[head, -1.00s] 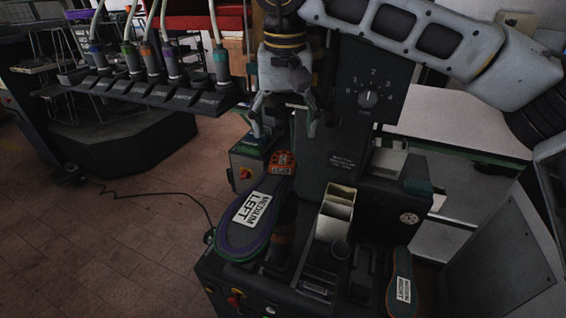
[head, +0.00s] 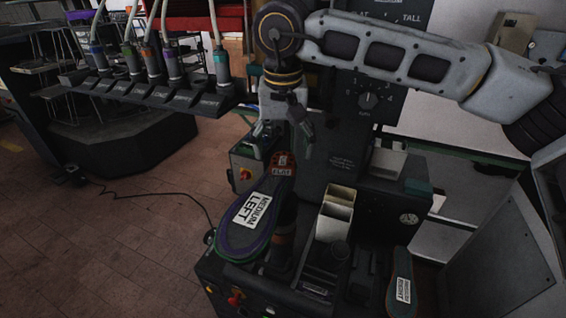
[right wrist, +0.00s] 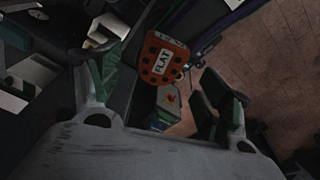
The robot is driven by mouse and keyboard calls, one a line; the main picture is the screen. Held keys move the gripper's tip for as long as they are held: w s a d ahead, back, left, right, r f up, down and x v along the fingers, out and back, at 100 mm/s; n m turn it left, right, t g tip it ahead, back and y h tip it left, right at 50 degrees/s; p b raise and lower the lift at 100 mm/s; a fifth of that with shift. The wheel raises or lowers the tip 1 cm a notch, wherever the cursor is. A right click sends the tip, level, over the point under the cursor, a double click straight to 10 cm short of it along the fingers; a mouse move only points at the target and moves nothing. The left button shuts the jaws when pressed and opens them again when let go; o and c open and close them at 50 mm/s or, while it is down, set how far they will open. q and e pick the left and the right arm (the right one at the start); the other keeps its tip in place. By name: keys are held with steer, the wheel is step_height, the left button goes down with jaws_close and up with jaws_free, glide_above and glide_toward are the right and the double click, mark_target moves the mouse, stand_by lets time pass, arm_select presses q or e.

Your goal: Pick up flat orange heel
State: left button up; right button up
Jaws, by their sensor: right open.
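The flat orange heel (head: 283,163) sits at the upper end of the sole marked MEDIUM LEFT (head: 251,212) on the press. In the right wrist view the heel (right wrist: 164,60) shows its FLAT label and dark holes, just ahead of the fingers. My right gripper (head: 283,146) is open and empty just above the heel, its fingers spread to either side. In the right wrist view its fingertips (right wrist: 160,92) stand apart with the heel between and beyond them. I see no contact. My left gripper is not in view.
The press column with a dial (head: 368,101) stands right behind the gripper. A cream bin (head: 334,214) is right of the sole. A sole marked RIGHT (head: 402,281) lies at front right. A rack of cabled tools (head: 150,92) hangs at upper left.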

mark_target(283, 159)
steer(key=shift+w+f, duration=0.2)
steer(key=shift+f, duration=1.3)
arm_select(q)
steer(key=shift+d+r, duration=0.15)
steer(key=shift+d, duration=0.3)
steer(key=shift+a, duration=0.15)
arm_select(e)
steer(key=c, duration=1.1)
steer(key=shift+r, duration=0.2)
steer(key=shift+c, duration=0.3)
